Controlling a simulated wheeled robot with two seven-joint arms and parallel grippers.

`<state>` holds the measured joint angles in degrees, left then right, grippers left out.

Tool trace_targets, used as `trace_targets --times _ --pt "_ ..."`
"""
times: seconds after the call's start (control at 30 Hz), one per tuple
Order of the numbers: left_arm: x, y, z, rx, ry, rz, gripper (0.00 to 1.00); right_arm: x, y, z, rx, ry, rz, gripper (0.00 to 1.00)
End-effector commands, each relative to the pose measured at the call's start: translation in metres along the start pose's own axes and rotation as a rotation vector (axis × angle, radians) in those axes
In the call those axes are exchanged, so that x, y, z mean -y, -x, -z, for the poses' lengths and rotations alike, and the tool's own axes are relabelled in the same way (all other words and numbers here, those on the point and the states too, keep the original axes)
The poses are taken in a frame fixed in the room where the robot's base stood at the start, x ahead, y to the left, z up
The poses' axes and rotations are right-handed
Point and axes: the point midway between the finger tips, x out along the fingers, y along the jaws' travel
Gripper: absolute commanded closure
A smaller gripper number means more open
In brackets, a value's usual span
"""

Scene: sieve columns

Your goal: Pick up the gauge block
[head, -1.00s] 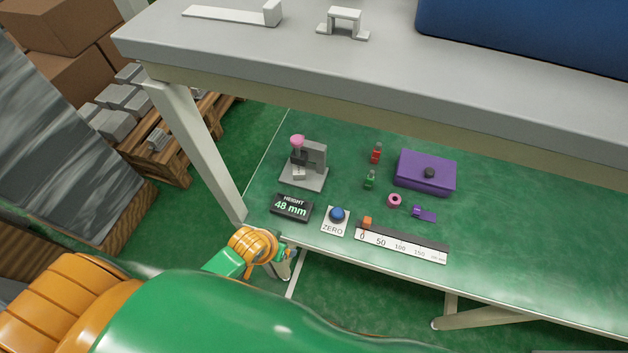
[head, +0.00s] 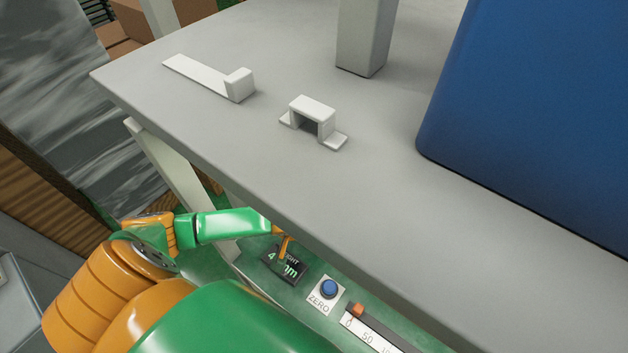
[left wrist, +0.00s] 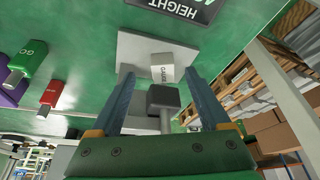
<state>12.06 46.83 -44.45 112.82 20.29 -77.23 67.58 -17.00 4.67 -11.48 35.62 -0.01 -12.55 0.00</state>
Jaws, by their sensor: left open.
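The gauge block (left wrist: 161,66), a small pale block marked GAUGE, sits on the grey base plate (left wrist: 128,50) of the height stand in the left wrist view. My left gripper (left wrist: 160,74) is open. Its two blue-grey fingers show on either side of the block with visible gaps; I cannot tell how far their tips are from it in depth. The stand's dark square-ended plunger (left wrist: 163,97) shows between the fingers. In the head view the grey upper table hides the stand, the block and my left fingertips. My right gripper is not in view.
The upper tabletop (head: 230,140) overhangs my left arm. A HEIGHT display (head: 283,265), a ZERO button (head: 328,288) and a ruler (head: 370,335) lie near the lower edge. A green GO piece (left wrist: 30,58) and a red piece (left wrist: 50,95) stand left in the wrist view.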

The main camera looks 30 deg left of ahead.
Motion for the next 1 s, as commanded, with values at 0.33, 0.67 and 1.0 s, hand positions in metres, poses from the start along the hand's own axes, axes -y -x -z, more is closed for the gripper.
trace_targets --times 0.33,0.67,1.0 --pt "-0.001 -0.053 0.005 -0.001 -0.002 -0.001 0.20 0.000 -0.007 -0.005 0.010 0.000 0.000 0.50" --pt "-0.001 -0.052 0.005 -0.001 -0.003 -0.002 0.60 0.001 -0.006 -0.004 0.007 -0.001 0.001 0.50" --pt "-0.001 -0.052 0.005 -0.001 -0.003 -0.002 1.00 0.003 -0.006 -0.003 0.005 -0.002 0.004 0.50"
